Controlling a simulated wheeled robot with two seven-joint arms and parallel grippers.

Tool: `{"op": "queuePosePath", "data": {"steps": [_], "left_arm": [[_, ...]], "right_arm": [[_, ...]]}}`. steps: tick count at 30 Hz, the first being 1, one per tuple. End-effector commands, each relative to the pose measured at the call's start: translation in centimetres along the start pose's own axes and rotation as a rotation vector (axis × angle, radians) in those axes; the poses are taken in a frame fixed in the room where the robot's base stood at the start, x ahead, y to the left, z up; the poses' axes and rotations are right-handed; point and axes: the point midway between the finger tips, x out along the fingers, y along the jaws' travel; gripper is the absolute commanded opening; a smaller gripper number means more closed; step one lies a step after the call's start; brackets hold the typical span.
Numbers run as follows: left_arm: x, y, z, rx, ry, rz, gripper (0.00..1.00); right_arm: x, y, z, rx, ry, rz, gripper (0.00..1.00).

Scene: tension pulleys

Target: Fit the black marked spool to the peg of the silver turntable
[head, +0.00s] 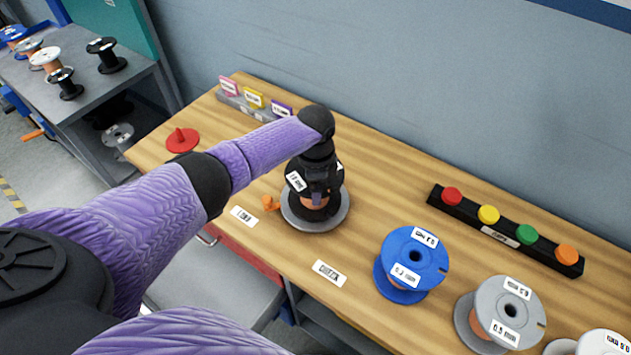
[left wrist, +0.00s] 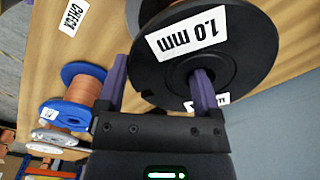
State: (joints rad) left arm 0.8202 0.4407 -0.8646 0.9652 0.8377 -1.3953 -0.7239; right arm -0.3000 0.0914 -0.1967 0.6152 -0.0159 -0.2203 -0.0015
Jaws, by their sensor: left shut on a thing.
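The black spool (head: 296,183) has a white "1.0 mm" label and copper-coloured wire. My left gripper (head: 319,190) is shut on it from above. In the left wrist view, one finger of the gripper (left wrist: 160,85) is in the hub hole of the black spool (left wrist: 240,62) and the other is beside the flange. The spool is over the silver turntable (head: 334,221), its lower flange close to the disc. The peg is hidden, and I cannot tell whether the spool rests on the disc. My right gripper is not in view.
A blue spool (head: 392,262), a grey spool (head: 526,300) and a white spool stand to the right. A bar with coloured buttons (head: 488,214) lies behind them. A red turntable (head: 182,140) is at the left, and an orange handle (head: 270,204) is beside the silver turntable.

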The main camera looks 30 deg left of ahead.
Motion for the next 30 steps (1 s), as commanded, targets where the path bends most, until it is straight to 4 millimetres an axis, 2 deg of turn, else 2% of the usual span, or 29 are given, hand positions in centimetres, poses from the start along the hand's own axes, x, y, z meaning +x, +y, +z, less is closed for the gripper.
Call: {"op": "queuePosePath", "data": {"steps": [1,3,10,13,18,21,25,30], "left_arm": [[0.0,0.0,0.0,0.000,0.000,0.000,0.87],[0.0,0.0,0.0,0.000,0.000,0.000,1.00],[-0.2,0.1,0.0,0.000,-0.001,0.001,1.00],[-2.1,0.0,0.0,0.000,0.002,-0.001,1.00],[-6.7,-0.1,0.0,0.001,0.003,-0.003,1.00],[-8.6,0.0,0.0,0.000,0.000,-0.002,1.00],[-9.8,0.0,0.0,0.000,0.000,-0.001,1.00],[-9.9,0.0,0.0,0.000,0.000,0.000,1.00]], "right_arm": [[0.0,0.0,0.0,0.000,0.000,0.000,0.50],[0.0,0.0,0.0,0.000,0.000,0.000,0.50],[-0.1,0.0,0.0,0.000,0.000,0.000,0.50],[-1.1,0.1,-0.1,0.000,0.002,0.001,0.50],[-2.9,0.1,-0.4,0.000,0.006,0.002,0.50],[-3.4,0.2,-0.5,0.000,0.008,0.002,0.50],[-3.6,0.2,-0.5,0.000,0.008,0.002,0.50],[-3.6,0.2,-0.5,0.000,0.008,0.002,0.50]]}}
